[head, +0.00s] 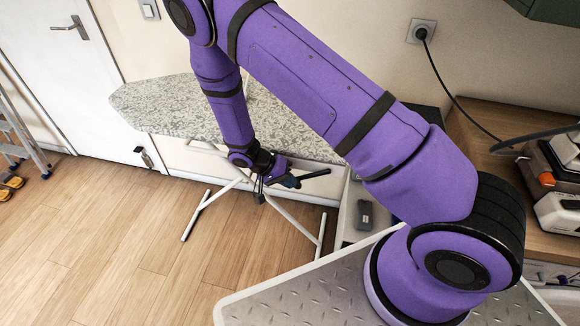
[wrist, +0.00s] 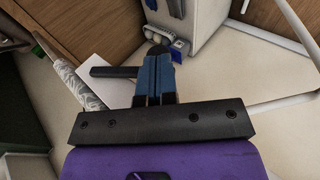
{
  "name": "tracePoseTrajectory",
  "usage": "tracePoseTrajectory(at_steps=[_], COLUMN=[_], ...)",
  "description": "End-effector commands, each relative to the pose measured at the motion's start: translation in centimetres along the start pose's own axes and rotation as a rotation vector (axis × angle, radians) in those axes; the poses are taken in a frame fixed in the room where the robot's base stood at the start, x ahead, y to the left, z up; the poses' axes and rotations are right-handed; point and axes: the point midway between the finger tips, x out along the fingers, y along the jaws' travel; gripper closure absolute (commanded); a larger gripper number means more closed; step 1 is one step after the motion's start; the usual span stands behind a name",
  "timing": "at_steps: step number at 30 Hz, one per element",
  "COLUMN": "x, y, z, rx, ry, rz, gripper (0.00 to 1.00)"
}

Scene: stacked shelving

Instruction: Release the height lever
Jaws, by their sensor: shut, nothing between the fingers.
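The ironing board (head: 165,105) with a grey leaf-patterned cover stands against the wall in the head view; part of its cover (wrist: 80,85) shows at the left of the wrist view. A black bar (head: 316,174), which looks like the height lever, shows by the board's right end; it also shows in the wrist view (wrist: 108,71). My gripper (head: 290,182) is low beside the board's right end. Its blue fingers (wrist: 157,55) are shut and empty, with the bar just left of them in the wrist view. I cannot tell whether they touch it.
The board's white legs (head: 225,197) stand on the wood floor. A light cabinet (head: 350,215) with a dark grey object (head: 365,215) on it stands right of the gripper. A desk (head: 480,125) with a plugged-in cable is further right.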

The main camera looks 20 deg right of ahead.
Motion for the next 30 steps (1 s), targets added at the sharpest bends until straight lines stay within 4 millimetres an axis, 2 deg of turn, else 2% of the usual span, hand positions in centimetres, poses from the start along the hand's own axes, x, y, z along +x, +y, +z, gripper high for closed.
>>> tracePoseTrajectory(at_steps=[9, 18, 30], x=[2.4, 3.4, 3.7], y=[-0.9, -1.1, -1.0], z=[0.4, 0.5, 0.6], rx=[-0.033, -0.032, -0.031], ry=[0.0, 0.0, -0.002], rz=[0.214, 0.206, 0.206], gripper=[1.0, 1.0, 1.0])
